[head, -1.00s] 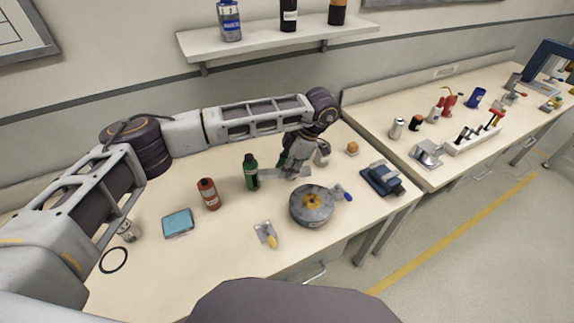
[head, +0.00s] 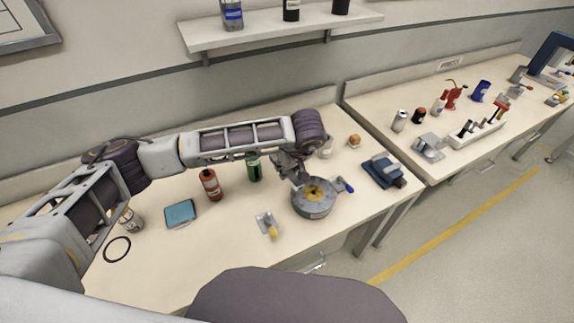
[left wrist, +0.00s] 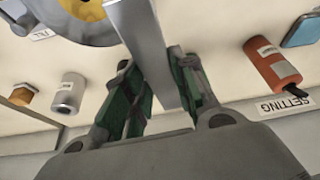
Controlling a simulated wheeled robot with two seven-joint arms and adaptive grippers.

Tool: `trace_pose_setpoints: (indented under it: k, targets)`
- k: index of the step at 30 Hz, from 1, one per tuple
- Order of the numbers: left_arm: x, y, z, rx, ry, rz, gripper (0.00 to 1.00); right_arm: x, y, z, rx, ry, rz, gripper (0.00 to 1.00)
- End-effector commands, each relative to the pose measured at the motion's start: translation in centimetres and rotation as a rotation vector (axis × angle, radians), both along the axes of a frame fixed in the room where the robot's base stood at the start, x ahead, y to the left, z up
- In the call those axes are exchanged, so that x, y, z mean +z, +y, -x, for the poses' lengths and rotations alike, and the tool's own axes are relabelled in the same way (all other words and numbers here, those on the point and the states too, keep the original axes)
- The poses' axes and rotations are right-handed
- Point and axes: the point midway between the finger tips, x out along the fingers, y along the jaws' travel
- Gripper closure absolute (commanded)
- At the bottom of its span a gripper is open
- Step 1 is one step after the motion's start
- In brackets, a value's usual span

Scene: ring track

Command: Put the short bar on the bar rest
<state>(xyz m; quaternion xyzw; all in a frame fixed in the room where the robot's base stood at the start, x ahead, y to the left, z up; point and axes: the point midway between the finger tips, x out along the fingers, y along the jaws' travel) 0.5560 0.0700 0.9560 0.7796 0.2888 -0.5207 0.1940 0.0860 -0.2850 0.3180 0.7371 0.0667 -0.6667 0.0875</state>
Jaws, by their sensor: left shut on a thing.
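My left gripper (head: 293,172) is beside the back left of a round grey drum (head: 313,210) with a yellow hub. In the left wrist view its green-padded fingers (left wrist: 155,65) are shut on a flat grey bar, the short bar (left wrist: 147,40). The bar reaches up past the drum's edge (left wrist: 107,30); I cannot tell whether they touch. In the head view the bar is mostly hidden by the gripper. I cannot pick out the bar rest with certainty. My right gripper is not in view.
A blue box (head: 180,213), a small metal piece with a yellow end (head: 268,226) and a dark blue device (head: 383,171) lie around. The front left of the table is mostly clear.

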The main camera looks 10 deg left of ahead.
Motion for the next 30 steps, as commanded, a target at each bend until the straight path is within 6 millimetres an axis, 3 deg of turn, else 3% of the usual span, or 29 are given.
trace_pose_setpoints:
  k: [18,30]
  targets:
    - [-1.4,0.1,0.5,-0.586,0.001,-0.001,1.00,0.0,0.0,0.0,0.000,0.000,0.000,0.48]
    - [-1.6,0.0,0.6,-0.713,0.000,-0.001,1.00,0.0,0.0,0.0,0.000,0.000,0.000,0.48]
